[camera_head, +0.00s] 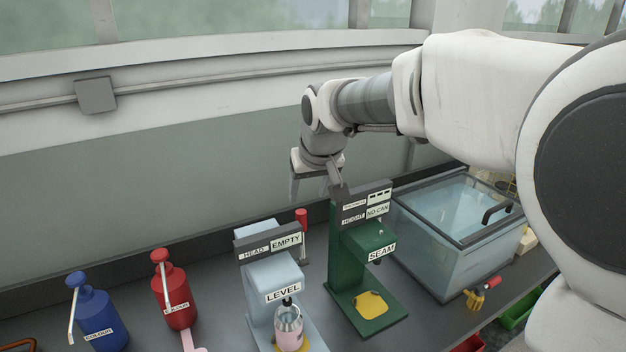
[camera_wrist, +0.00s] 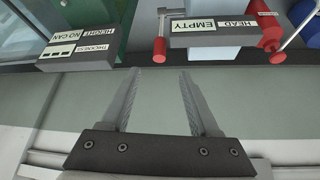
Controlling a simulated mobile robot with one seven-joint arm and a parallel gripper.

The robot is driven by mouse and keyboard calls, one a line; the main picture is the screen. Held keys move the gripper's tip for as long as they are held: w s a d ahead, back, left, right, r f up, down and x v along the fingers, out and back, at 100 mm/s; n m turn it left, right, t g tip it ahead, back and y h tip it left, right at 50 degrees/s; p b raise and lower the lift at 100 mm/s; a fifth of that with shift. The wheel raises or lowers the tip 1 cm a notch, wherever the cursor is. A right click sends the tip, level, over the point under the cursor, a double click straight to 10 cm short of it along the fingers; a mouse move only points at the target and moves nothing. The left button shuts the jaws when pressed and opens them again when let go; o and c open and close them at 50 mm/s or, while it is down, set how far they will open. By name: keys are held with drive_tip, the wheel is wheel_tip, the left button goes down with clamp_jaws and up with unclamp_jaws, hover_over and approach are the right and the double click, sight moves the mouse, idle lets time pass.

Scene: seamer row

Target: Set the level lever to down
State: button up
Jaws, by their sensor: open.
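The level machine (camera_head: 268,280) is a pale blue-grey stand with a LEVEL label and a sign reading HEAD EMPTY. Its lever (camera_head: 301,216) has a red grip, which stands raised at the machine's right side, about level with the sign. In the wrist view the lever's red grip (camera_wrist: 159,46) shows beyond my fingertips, roughly centred between them. My gripper (camera_head: 315,188) is open and empty, above and behind the lever. Both fingers (camera_wrist: 160,76) show apart, with nothing between them. A pinkish can with a silvery top (camera_head: 289,328) stands under the level machine's head.
The green seam machine (camera_head: 345,250), its sign reading NO CAN, stands close to the lever's right. A glass-topped tank (camera_head: 435,255) is further right. Red (camera_head: 175,300) and blue (camera_head: 98,320) colour bottles stand left. The wall (camera_head: 150,180) is behind.

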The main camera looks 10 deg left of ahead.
drive_tip(key=v, duration=0.3)
drive_tip(key=shift+s+r, duration=0.15)
drive_tip(key=shift+r, duration=0.15)
drive_tip(key=shift+c, duration=1.2)
drive_tip(key=shift+w+a+p, duration=0.15)
drive_tip(key=shift+w+p, duration=0.15)
drive_tip(key=shift+c, duration=1.3)
drive_tip(key=shift+n+g, duration=0.6)
drive_tip(key=shift+n, duration=0.2)
drive_tip(key=w+a+p, duration=0.1)
drive_tip(key=w, duration=0.1)
drive_tip(key=w+a+p, duration=0.1)
drive_tip(key=w+p, duration=0.1)
drive_tip(key=shift+w+a, duration=0.15)
drive_tip(key=shift+a, duration=0.1)
clamp_jaws()
drive_tip(key=w+a+f+n+g+p, duration=0.2)
drive_tip(key=w+a+f+n+p, duration=0.1)
drive_tip(key=w, duration=0.2)
wheel_tip(320, 180, down, 10)
drive_tip(key=p, duration=0.2)
drive_tip(key=shift+s+d, duration=0.2)
drive_tip(key=shift+d, duration=0.05)
